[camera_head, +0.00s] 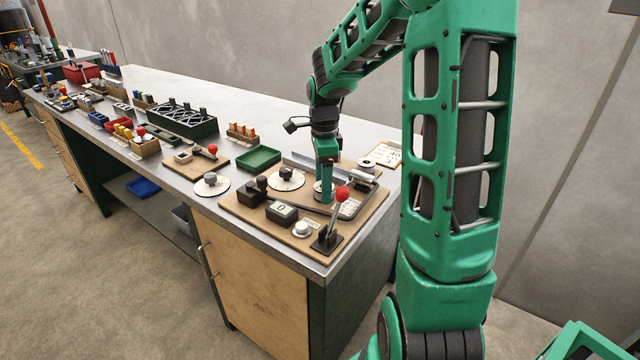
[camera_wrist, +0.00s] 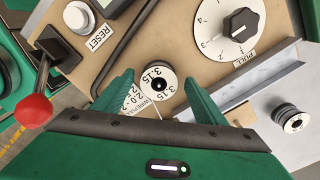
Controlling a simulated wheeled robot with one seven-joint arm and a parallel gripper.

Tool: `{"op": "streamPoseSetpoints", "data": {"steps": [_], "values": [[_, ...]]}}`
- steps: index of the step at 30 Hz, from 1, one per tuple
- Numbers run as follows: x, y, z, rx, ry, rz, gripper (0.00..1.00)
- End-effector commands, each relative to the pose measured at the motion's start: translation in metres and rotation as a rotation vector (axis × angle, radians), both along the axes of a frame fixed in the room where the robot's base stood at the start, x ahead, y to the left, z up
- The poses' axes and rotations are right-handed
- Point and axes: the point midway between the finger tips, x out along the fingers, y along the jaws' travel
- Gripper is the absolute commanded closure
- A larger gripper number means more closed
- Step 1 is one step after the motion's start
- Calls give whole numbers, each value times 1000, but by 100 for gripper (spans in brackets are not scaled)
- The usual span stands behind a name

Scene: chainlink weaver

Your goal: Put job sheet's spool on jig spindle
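My gripper (camera_head: 325,198) points down over the jig board (camera_head: 240,206) at the near end of the bench. In the wrist view, its green fingers (camera_wrist: 158,80) stand apart on either side of a spool (camera_wrist: 159,83) marked 3.15. Narrow gaps seem to show beside the spool, and its centre is dark. Whether a spindle stands in it I cannot tell. A second spool (camera_wrist: 290,117) stands to the right; in the head view it is near the clipboard sheet (camera_head: 385,153), whose text is too small to read.
A red-knobbed lever (camera_head: 342,193), a counter box (camera_head: 282,211) and a white dial (camera_head: 286,179) stand around my gripper. A printed card (camera_wrist: 138,103) lies by the marked spool. A metal rail (camera_wrist: 245,83) runs between the two spools. A green tray (camera_head: 259,158) sits behind the board.

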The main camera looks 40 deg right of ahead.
Motion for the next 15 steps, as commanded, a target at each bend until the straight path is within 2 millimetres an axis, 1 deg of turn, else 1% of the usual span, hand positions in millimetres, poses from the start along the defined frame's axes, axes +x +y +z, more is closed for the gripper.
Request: {"op": "streamPoseSetpoints", "data": {"steps": [9,11,14,15], "values": [[0,0,2,0,0,1,35],[1,1,6,0,-1,2,35],[1,2,19,-1,-2,2,35],[2,1,27,-2,-4,2,35]]}}
